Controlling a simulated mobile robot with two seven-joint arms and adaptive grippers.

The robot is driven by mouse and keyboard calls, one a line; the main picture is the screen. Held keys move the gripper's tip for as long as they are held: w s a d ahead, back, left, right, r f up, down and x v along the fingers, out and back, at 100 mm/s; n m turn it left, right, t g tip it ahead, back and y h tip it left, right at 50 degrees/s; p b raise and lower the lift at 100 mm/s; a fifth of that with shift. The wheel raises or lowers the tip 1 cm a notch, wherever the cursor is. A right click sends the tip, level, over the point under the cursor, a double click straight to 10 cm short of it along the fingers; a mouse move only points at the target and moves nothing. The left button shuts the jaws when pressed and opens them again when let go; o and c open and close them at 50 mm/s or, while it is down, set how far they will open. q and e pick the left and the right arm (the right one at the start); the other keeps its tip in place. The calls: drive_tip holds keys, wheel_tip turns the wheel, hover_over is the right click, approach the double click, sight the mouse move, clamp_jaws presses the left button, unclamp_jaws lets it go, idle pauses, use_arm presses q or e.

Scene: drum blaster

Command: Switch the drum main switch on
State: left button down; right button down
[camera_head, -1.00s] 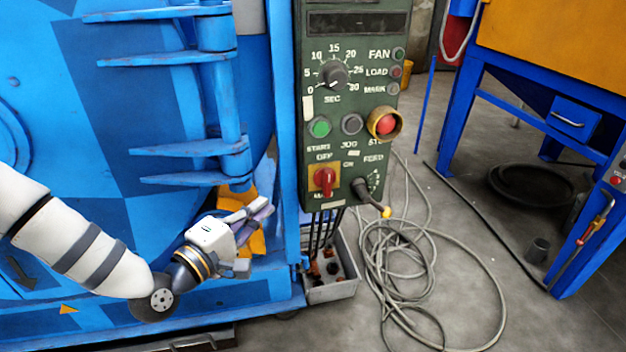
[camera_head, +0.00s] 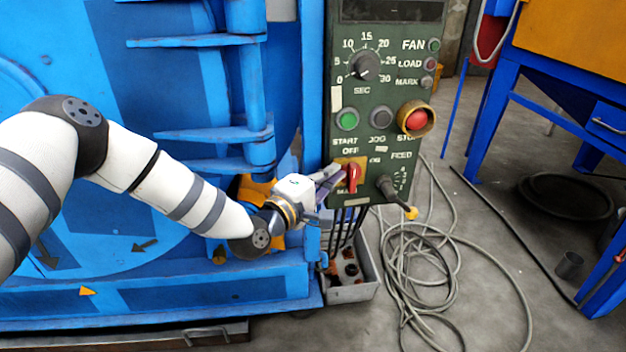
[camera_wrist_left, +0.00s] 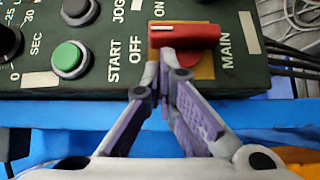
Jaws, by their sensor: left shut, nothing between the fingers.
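The drum main switch (camera_head: 353,177) is a red knob on a yellow plate, low on the green control panel (camera_head: 388,130). It stands roughly upright. In the left wrist view the knob (camera_wrist_left: 190,34) has a white line at the end by the OFF and ON labels; I cannot tell which it points to. My left gripper (camera_head: 336,173) is shut and empty, its tips at the knob's left, OFF side. In the left wrist view the tips (camera_wrist_left: 168,58) reach the knob's edge; I cannot tell if they touch. My right gripper is not in view.
The green START button (camera_head: 346,119), red stop button (camera_head: 416,120) and a lever (camera_head: 390,190) are near the switch. A grey box (camera_head: 350,290) and coiled cable (camera_head: 440,270) lie below. The blue drum machine (camera_head: 210,290) stands left of the panel.

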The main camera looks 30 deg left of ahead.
use_arm(q)
drive_tip(key=shift+w+d, duration=0.1)
drive_tip(key=shift+d, duration=0.05)
drive_tip(key=shift+r, duration=0.1)
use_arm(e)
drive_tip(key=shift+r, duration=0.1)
use_arm(q)
drive_tip(key=shift+r+p, duration=0.15)
drive_tip(key=shift+p, duration=0.3)
drive_tip(key=shift+m+g+p, duration=0.3)
drive_tip(key=shift+p, duration=0.05)
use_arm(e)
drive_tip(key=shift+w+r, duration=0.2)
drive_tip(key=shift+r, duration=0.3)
use_arm(q)
drive_tip(key=shift+d+r, duration=0.1)
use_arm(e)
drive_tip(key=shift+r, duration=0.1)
